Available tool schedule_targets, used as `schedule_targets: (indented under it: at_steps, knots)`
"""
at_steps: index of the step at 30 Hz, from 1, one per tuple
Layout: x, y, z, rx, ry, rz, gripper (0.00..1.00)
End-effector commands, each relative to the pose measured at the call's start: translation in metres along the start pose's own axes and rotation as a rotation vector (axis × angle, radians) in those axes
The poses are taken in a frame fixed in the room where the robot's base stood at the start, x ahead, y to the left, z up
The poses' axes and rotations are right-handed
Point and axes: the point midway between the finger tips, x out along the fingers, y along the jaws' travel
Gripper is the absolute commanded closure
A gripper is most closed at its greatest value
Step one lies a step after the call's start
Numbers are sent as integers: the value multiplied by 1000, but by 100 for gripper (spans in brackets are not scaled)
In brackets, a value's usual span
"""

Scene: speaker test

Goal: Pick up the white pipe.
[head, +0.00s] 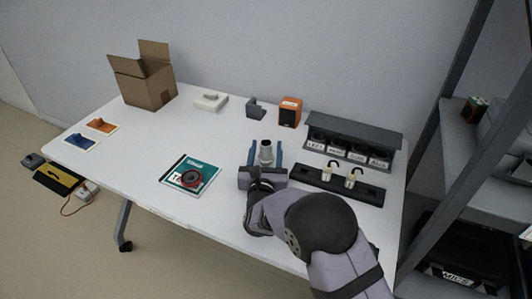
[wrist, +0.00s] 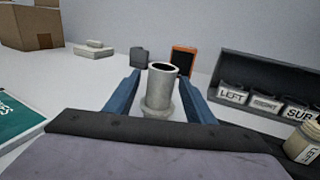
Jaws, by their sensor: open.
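The white pipe (head: 266,149) stands upright on the white table, a short light-grey tube with an open top. In the wrist view the pipe (wrist: 161,88) shows a wider collar near its lower part. My gripper (head: 266,155) is open, with one blue finger on each side of the pipe. In the wrist view the fingers of my gripper (wrist: 160,92) flank the pipe with a visible gap on both sides. The pipe's base is partly hidden behind the gripper body.
A teal book with a red round object (head: 191,176) lies left. An orange speaker (head: 289,112), grey block (head: 255,108) and cardboard box (head: 148,88) stand behind.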

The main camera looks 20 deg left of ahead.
Motion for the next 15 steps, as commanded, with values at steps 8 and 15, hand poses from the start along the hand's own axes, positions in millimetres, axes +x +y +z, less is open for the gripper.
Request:
schedule_targets:
  at_steps: [8,15]
  knots:
    - [26,0,1,0,0,-1,51]
    - [29,0,1,-1,1,0,51]
